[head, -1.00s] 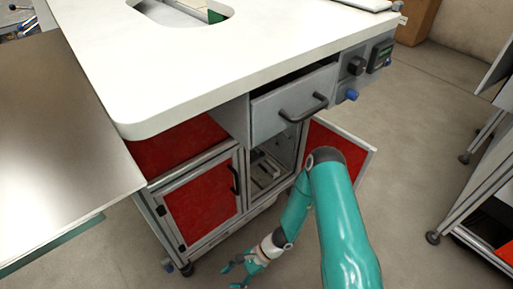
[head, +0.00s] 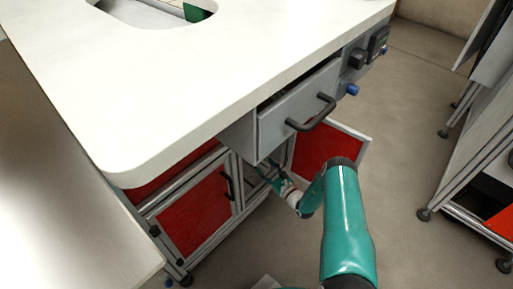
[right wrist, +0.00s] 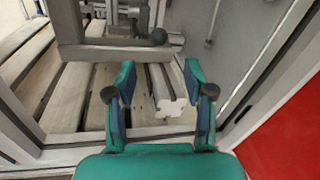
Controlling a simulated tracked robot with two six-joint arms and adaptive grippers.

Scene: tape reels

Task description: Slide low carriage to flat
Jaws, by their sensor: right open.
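My right gripper (head: 270,170) reaches into the open compartment beneath the drawer. In the right wrist view the gripper (right wrist: 158,88) is open, with its two green fingers apart. A metal carriage-like assembly (right wrist: 108,52) with a dark round knob (right wrist: 157,37) stands on a slotted bed (right wrist: 70,98), beyond the fingertips. A pale metal rail end (right wrist: 170,103) shows in the gap between the fingers; I see no grip on it. I cannot tell which part is the flat. In the head view, the drawer and worktop hide most of the compartment. My left gripper is not in view.
A grey drawer with a black handle (head: 311,112) hangs slightly open above my right gripper. A red door (head: 322,147) stands open to the right of the compartment, and another red door (head: 195,213) is shut to the left.

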